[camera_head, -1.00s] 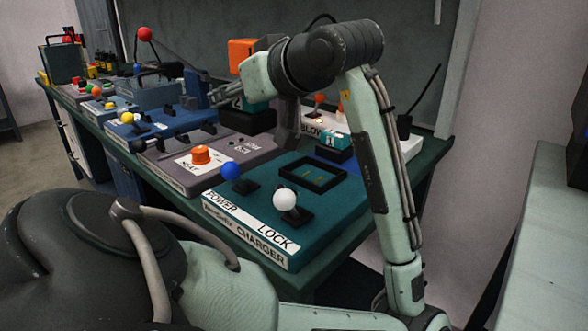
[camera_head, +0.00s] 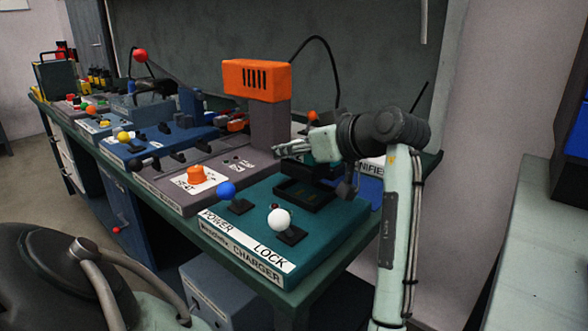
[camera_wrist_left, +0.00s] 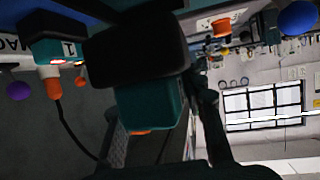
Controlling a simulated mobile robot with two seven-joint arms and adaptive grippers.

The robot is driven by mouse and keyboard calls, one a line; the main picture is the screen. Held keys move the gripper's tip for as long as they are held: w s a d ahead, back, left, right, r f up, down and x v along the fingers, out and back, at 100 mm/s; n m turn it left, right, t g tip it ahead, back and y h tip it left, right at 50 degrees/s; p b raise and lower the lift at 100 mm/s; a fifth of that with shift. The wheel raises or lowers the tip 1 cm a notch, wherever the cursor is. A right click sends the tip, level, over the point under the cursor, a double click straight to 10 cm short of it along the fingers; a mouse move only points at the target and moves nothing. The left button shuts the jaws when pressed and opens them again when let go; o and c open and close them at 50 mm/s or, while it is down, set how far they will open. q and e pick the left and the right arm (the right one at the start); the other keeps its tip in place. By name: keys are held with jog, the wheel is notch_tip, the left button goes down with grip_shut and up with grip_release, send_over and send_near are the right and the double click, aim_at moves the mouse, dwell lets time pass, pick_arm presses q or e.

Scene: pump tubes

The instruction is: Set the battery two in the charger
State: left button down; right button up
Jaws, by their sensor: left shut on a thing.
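The charger (camera_head: 330,222) is a teal box on the bench with a blue ball lever (camera_head: 226,190) at POWER and a white ball lever (camera_head: 279,220) at LOCK. Its black-framed slot (camera_head: 300,193) lies behind the levers. My left gripper (camera_head: 282,148) is shut on battery two, a teal block with a black end (camera_wrist_left: 147,108), at the slot's far side. Fingers and wrist partly cover the battery in the head view; I cannot tell whether it touches the slot. A battery marked 1 (camera_wrist_left: 62,48) shows in the left wrist view. My right gripper is not in view.
A grey post with an orange head (camera_head: 258,80) stands behind and left of the charger. A grey box with an orange knob (camera_head: 196,175) adjoins the charger's left side. More coloured devices line the bench to the left. A grey surface (camera_head: 530,240) stands at right.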

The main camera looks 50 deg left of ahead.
aim_at(320, 166)
pick_arm(q)
jog(key=shift+w+d+f, duration=0.1)
jog(key=shift+w+f, duration=0.05)
jog(key=shift+f, duration=1.9)
jog(key=shift+f, duration=0.15)
jog(key=c, duration=1)
grip_release()
jog(key=v, duration=1.2)
